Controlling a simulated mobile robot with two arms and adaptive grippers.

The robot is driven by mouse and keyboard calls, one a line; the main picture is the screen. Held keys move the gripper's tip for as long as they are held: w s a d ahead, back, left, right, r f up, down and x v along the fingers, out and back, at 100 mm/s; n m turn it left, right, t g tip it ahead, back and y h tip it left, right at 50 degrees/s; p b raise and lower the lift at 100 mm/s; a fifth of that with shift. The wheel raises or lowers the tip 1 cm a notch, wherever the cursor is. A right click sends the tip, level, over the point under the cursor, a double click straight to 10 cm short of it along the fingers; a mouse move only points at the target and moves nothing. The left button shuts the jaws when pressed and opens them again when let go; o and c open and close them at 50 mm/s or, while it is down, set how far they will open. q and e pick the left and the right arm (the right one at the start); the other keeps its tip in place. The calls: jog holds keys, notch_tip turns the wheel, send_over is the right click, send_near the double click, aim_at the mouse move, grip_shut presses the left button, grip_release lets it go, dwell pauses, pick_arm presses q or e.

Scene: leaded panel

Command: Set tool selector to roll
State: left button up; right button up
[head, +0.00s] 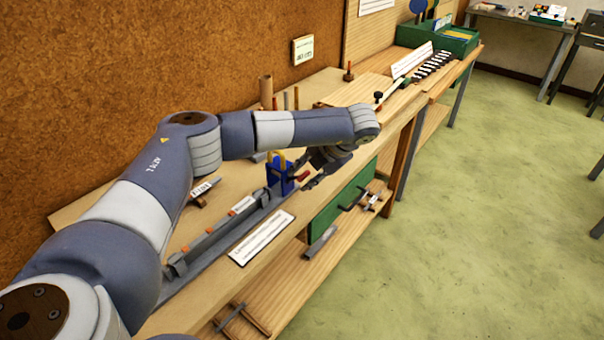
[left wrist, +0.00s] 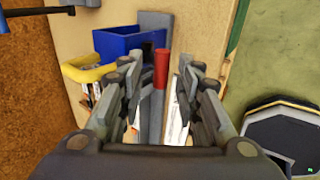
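In the left wrist view the blue block (left wrist: 130,42), the yellow handle (left wrist: 88,68) and the red lever (left wrist: 161,68) show again. My left gripper (head: 308,170) is beside the block, near the lever. In the left wrist view its fingers (left wrist: 159,84) are spread, with the red lever in line with the gap. I cannot tell whether they touch it. No selector markings are legible.
A white label strip (head: 262,238) lies along the bench's front edge. A green panel (head: 340,200) hangs below it. Wooden posts (head: 266,90) stand behind my arm. A green box (head: 440,38) stands farther along. The floor (head: 470,210) at right is clear.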

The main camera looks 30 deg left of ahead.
aim_at(296, 177)
pick_arm(q)
jog(key=shift+x, duration=1.1)
pick_arm(e)
jog(key=shift+r, duration=0.25)
